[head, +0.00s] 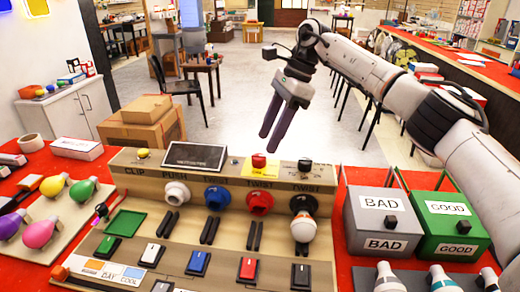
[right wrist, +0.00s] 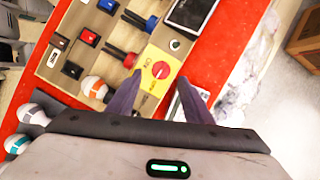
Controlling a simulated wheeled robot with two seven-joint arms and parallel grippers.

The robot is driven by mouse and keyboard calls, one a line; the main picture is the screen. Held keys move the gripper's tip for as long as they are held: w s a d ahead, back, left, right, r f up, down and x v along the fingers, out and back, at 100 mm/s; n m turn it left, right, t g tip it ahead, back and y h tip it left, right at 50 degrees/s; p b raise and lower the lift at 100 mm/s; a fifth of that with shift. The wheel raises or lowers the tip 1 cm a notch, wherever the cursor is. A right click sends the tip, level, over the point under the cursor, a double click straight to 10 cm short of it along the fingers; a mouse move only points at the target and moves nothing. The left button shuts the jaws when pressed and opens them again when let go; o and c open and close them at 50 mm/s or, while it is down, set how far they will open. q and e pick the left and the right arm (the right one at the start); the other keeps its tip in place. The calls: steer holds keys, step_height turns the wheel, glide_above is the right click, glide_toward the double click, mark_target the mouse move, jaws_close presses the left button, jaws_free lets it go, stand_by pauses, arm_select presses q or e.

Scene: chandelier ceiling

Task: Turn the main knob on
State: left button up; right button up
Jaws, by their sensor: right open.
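A dark knob (head: 305,165) stands at the right end of the test panel's (head: 150,182) upper ledge, with small lettering beside it. Left of it, a red knob (head: 259,160) sits on a yellow plate. In the right wrist view this red knob (right wrist: 160,70) shows just beyond the fingertips; I cannot make out the dark knob there. My right gripper (head: 271,138) points down above and behind the ledge, fingers apart and empty. In the right wrist view its fingers (right wrist: 160,90) are spread either side of the view's middle. My left gripper is not in view.
A white bulb with an orange band (head: 303,228) stands in the panel's right socket. Grey and green BAD/GOOD boxes (head: 385,222) stand right of the panel. Coloured bulbs (head: 52,210) lie at left. A black screen (head: 195,156) sits on the ledge. Behind the panel is open floor.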

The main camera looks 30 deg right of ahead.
mark_target(260, 156)
steer(key=x, duration=0.4)
steer(key=shift+f, duration=0.1)
steer(key=shift+w+a+f, duration=0.1)
steer(key=shift+a+f, duration=0.05)
steer(key=shift+f, duration=0.15)
steer(key=shift+w+a+f, duration=0.1)
steer(key=shift+f, duration=0.1)
steer(key=c, duration=1.1)
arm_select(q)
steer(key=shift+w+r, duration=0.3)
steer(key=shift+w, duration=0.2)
arm_select(e)
steer(key=shift+o, duration=0.2)
